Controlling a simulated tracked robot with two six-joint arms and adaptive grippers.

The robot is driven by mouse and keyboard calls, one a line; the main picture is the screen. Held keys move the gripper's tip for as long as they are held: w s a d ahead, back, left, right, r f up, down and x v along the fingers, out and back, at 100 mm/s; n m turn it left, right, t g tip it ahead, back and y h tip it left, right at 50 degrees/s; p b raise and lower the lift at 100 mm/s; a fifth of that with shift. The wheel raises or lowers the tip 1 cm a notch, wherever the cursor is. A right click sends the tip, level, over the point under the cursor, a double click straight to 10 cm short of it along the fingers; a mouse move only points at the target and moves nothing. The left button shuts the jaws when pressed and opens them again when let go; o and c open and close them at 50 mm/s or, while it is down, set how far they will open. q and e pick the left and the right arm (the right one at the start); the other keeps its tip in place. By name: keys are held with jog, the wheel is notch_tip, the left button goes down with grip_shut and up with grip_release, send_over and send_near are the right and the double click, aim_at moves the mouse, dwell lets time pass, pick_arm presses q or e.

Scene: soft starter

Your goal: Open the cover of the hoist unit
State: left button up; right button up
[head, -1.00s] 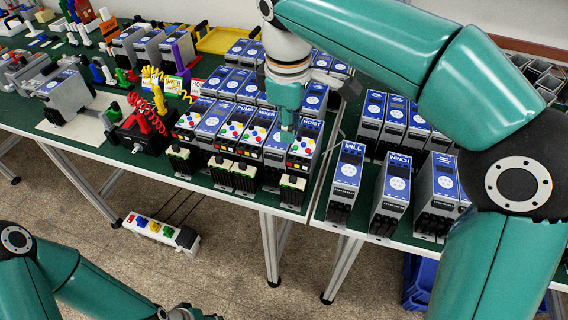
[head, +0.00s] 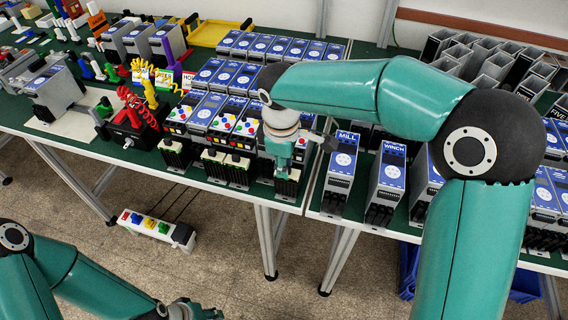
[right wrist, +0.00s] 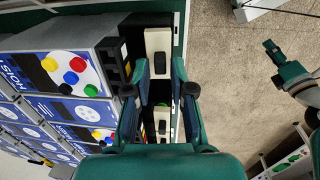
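The hoist unit (right wrist: 105,58), a grey box with a blue and white front panel and coloured buttons, fills the left of the right wrist view. In the head view my right arm mostly hides it. A cream and black block (right wrist: 158,42) sits at its front foot. My right gripper (right wrist: 162,90) is open, its two fingers on either side of this block's line; I cannot tell whether they touch it. In the head view the right gripper (head: 281,172) points down at the table's front edge. My left gripper (head: 192,311) hangs low, away from the table, its fingers unclear.
Similar units with cream and black blocks (head: 214,163) stand close on the left. The mill unit (head: 342,160) and winch unit (head: 387,185) stand on the right table. The floor in front is mostly clear.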

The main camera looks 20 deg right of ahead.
jog(key=shift+f, duration=0.3)
grip_shut()
